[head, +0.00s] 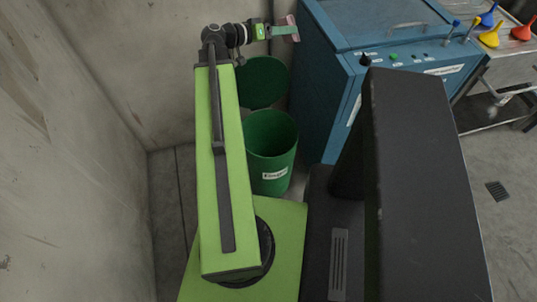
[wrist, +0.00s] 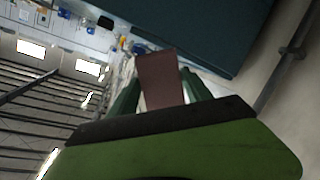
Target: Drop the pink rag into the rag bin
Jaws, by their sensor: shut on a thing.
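My gripper (head: 282,31) is at the end of the raised green arm, near the top of the head view. It is shut on the pink rag (head: 292,23), which shows as a small pink piece at the fingertips. In the wrist view the rag (wrist: 160,80) looks dull brownish pink between the two green fingers. The rag bin (head: 271,148) is a green round bin with a white label, standing on the floor below the gripper. Its opening faces up and its green lid (head: 264,84) stands raised behind it. The rag is above and slightly right of the bin in the picture.
A blue machine (head: 335,90) with knobs on top stands directly right of the bin, close to the gripper. Concrete walls (head: 95,80) close in on the left and behind. A metal table (head: 510,60) with coloured funnels is at the far right. Open floor lies at right.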

